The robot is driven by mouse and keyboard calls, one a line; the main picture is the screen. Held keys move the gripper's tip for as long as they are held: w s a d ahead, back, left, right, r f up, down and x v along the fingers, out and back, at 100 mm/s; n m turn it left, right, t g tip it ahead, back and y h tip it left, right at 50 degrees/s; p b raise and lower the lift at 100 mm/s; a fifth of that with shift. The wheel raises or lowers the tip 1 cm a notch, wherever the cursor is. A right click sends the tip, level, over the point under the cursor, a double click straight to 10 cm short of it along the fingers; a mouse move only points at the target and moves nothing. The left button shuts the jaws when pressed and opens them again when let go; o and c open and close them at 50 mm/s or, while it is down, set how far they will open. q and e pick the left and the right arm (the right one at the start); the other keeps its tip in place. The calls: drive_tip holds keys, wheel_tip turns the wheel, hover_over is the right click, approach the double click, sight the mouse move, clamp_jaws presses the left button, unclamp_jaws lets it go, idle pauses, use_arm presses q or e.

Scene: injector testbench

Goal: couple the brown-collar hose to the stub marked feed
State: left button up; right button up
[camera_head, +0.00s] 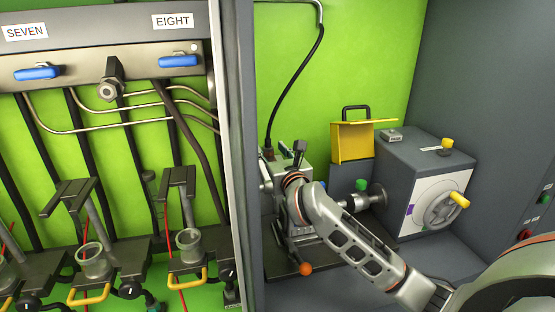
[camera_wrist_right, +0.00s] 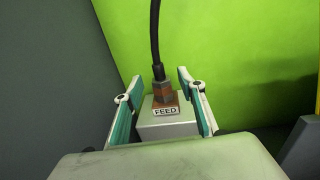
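The black hose (camera_head: 294,82) hangs from a metal pipe and runs down to a small pale block; it also shows in the right wrist view (camera_wrist_right: 155,38). In that view its brown collar (camera_wrist_right: 163,91) sits upright on top of the block, directly behind the FEED label (camera_wrist_right: 165,111). The stub itself is hidden under the collar. My right gripper (camera_wrist_right: 160,78) is open, with one finger on each side of the collar and gaps visible. My left gripper is not in view.
A yellow box (camera_head: 352,142) and a grey unit with a handwheel (camera_head: 442,208) stand right of my right arm. A grey post (camera_head: 238,150) separates this bay from the rack with SEVEN and EIGHT labels. An orange knob (camera_head: 305,269) sticks out below.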

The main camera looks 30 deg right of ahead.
drive_tip(key=s+a, duration=0.2)
drive_tip(key=s, duration=0.9)
